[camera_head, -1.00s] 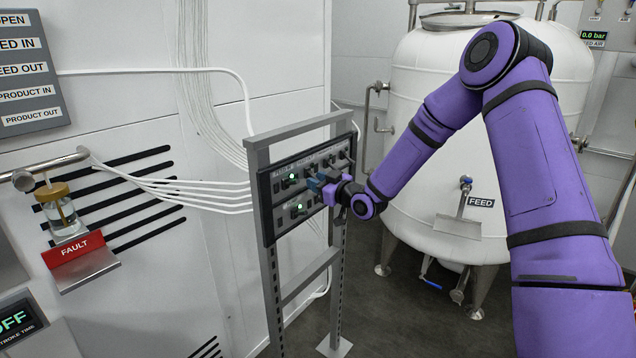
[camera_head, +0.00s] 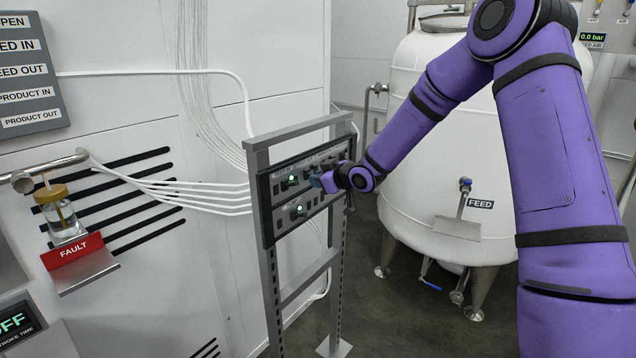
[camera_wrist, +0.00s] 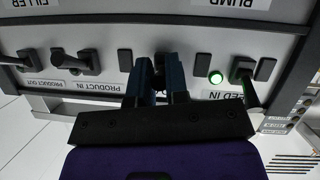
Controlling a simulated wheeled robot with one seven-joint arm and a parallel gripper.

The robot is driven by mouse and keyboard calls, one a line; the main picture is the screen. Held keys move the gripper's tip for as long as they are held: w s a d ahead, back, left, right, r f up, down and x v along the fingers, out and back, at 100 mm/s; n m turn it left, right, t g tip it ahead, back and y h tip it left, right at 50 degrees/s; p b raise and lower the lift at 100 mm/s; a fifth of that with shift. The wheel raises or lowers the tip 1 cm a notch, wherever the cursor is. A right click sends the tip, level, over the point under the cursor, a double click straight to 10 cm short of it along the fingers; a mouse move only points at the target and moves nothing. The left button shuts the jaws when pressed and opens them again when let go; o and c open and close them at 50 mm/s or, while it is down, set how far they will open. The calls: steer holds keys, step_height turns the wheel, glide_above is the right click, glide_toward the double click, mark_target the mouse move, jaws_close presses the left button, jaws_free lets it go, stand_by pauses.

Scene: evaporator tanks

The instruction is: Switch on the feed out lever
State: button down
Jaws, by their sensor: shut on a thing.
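The control panel (camera_head: 266,212) stands on a grey metal frame. In the wrist view it is upside down. My gripper (camera_wrist: 160,78) is at the panel, its two blue fingers shut around a dark lever (camera_wrist: 160,60) that they mostly hide. The label under this lever is hidden by my gripper; it sits between PRODUCT IN and FEED IN. The FEED IN lever (camera_wrist: 246,86) has a lit green light (camera_wrist: 215,77) beside it. The PRODUCT IN lever (camera_wrist: 90,62) and PRODUCT OUT lever (camera_wrist: 55,62) are on the other side. In the head view my gripper (camera_head: 318,182) covers part of the panel.
A white tank (camera_head: 420,200) labelled FEED stands right of the panel. A red FAULT sign (camera_head: 75,250) and a grey label board (camera_head: 30,75) are on the left wall. White cables (camera_head: 190,195) run to the panel from the left.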

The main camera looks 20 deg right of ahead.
steer(key=shift+d+r+g+h, duration=0.15)
steer(key=shift+r+g+h, duration=0.35)
steer(key=shift+g+h, duration=0.5)
steer(key=shift+w+a+r+g+h, duration=0.15)
steer(key=shift+r+g+h, duration=0.2)
steer(key=shift+g, duration=0.5)
steer(key=shift+a+r+g+h, duration=0.1)
steer(key=shift+r+g+h, duration=0.1)
steer(key=shift+g+h, duration=0.45)
steer(key=shift+g, duration=0.3)
steer(key=c, duration=1.1)
jaws_free()
steer(key=shift+r, duration=0.1)
steer(key=v, duration=1)
steer(key=shift+d+r, duration=0.2)
steer(key=shift+r, duration=0.05)
